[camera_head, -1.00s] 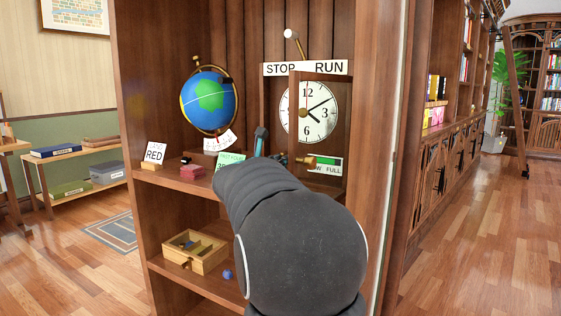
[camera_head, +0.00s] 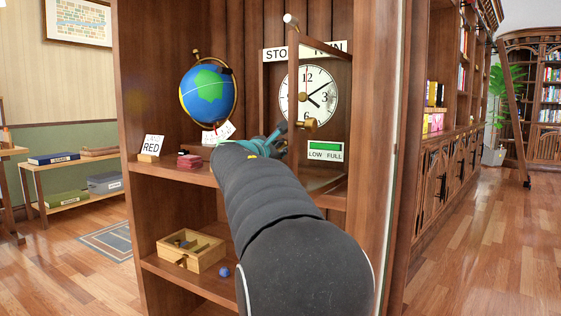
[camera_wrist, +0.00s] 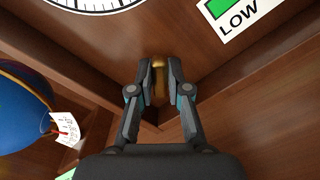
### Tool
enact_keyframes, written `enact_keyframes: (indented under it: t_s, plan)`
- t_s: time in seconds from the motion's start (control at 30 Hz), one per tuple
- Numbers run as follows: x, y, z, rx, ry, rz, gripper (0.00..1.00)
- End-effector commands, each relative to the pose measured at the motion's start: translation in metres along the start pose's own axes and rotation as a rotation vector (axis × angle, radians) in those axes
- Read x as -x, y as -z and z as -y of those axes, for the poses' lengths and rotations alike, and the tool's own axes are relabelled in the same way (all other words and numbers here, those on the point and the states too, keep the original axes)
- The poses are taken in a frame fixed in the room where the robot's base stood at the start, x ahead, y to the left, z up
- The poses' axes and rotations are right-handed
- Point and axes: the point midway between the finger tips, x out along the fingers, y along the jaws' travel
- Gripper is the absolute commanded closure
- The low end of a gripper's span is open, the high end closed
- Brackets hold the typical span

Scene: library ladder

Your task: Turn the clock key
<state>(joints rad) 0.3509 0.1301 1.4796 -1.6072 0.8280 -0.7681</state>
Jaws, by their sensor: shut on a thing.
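The white clock face (camera_head: 325,85) sits in a wooden case on the shelf unit. My gripper (camera_head: 281,129) is below and left of it in the head view. In the wrist view my gripper (camera_wrist: 159,75) is shut on a small brass piece (camera_wrist: 159,84), upright between the fingertips. A brass knob-like end (camera_head: 310,124) shows just right of the fingers in the head view. I cannot tell whether it is the clock key. Another brass part (camera_head: 303,97) shows over the clock face. The gauge label (camera_head: 325,151) reads LOW FULL, with a green bar.
A STOP/RUN sign (camera_head: 275,54) and a white-ended rod (camera_head: 289,19) are above the clock. A wooden frame crosses before the face. A globe (camera_head: 207,97), RED card (camera_head: 152,145) and red block (camera_head: 189,161) stand left. An open wooden box (camera_head: 205,260) and blue ball (camera_head: 225,271) lie below.

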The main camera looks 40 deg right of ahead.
Motion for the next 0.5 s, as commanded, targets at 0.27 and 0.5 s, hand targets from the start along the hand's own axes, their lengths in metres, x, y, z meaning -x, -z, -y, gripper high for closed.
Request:
enact_keyframes:
  t_s: [0.27,0.5]
  plan:
    - [-0.0003,0.0021,0.0041,-0.256,0.003,0.001,1.00]
    - [-0.0003,0.0011,0.0037,-0.435,0.003,0.001,1.00]
